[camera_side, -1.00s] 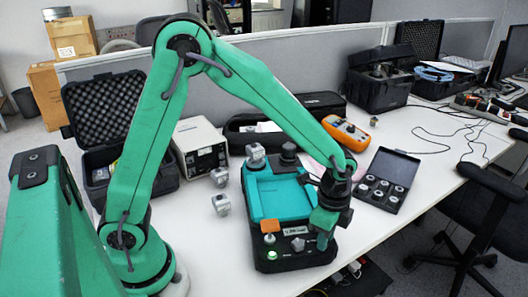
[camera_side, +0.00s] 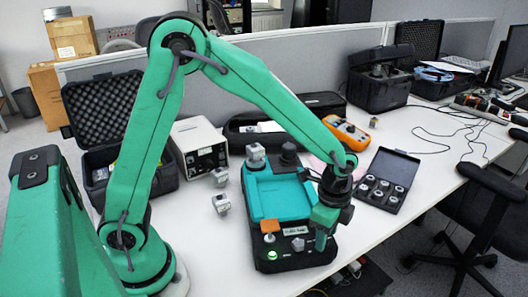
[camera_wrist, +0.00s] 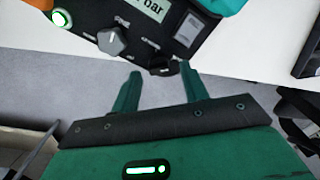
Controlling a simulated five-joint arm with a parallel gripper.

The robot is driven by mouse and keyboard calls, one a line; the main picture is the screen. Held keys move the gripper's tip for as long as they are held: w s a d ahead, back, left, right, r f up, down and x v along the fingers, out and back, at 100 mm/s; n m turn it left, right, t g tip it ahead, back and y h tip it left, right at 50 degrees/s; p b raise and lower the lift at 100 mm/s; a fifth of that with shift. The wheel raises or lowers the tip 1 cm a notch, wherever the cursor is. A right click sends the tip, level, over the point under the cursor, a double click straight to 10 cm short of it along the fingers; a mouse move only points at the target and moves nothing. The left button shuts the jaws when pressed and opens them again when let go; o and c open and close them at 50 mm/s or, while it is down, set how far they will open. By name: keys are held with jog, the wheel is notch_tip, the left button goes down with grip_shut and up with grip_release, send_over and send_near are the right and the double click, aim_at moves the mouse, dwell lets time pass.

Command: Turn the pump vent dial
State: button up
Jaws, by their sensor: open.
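The pump unit (camera_side: 250,205), black and teal, stands on the white table in the side view. On its front panel are a grey dial (camera_side: 298,244), an orange-topped knob (camera_side: 269,227), a small display and a lit green button (camera_side: 272,255). In the wrist view the grey dial (camera_wrist: 112,42) carries a white pointer mark, with the display (camera_wrist: 150,7) beside it and the green button (camera_wrist: 62,18) to its left. My gripper (camera_wrist: 160,67) is open and empty, its fingertips apart from the dial. In the side view my gripper (camera_side: 321,242) is at the panel's right side.
An open black case of round weights (camera_side: 378,190) lies right of the pump. An orange meter (camera_side: 345,132) is behind. Metal cubes (camera_side: 221,203), a white instrument (camera_side: 199,147) and an open foam-lined case (camera_side: 105,115) stand left. The table's front edge is close to the pump.

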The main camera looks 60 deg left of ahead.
jog(key=shift+r, duration=3.5)
jog(key=shift+a+r, duration=0.1)
jog(key=shift+s+a+r, duration=0.1)
jog(key=shift+r, duration=0.05)
jog(key=s+a+r+n+t, duration=0.2)
jog(key=s+a+r+n, duration=0.3)
jog(key=s+a+n, duration=0.1)
jog(key=s+a+r+n+t, duration=0.3)
jog(key=s+a+r+n, duration=0.2)
jog(key=s+a+n, duration=0.2)
jog(key=shift+s+a+n+t, duration=0.2)
jog(key=shift+s+n+t, duration=0.1)
jog(key=shift+s, duration=1)
